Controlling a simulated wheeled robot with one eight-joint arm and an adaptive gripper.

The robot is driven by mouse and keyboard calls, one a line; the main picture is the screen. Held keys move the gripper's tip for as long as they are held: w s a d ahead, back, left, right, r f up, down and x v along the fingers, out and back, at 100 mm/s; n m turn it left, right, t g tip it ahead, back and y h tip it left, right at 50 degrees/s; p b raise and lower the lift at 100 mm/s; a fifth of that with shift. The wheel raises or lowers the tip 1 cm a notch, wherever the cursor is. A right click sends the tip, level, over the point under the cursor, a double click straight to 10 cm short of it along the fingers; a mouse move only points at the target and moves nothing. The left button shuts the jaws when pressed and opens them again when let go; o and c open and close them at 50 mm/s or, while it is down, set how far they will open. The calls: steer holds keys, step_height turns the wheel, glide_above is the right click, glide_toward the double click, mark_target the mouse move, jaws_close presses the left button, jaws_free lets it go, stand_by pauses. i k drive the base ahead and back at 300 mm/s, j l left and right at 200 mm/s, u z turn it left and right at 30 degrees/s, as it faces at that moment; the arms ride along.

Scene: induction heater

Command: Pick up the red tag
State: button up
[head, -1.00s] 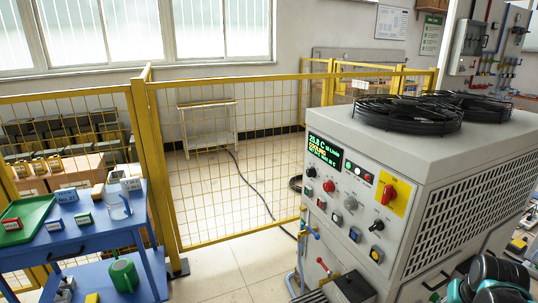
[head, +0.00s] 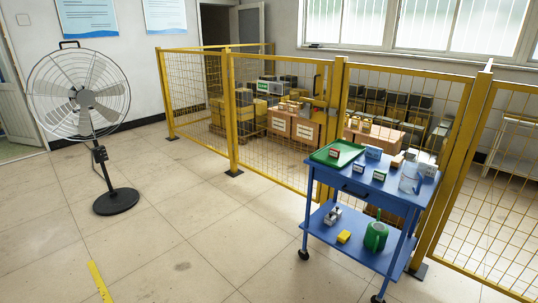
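A small red item with a white label (head: 334,152) stands on a green tray (head: 345,158), on top of a blue cart (head: 390,185). It is the only red thing I see on the cart, but it is too small to tell for sure that it is the red tag. My gripper is not in view.
Small labelled boxes (head: 373,153) and a clear jug (head: 410,178) share the cart top. A green watering can (head: 376,236) and a yellow block (head: 343,237) sit on its lower shelf. Yellow mesh fencing (head: 275,140) stands behind. A fan (head: 84,105) stands left; the floor between is clear.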

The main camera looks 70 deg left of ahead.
mark_target(335, 152)
steer(key=u, duration=1.95)
steer(key=i, duration=1.1)
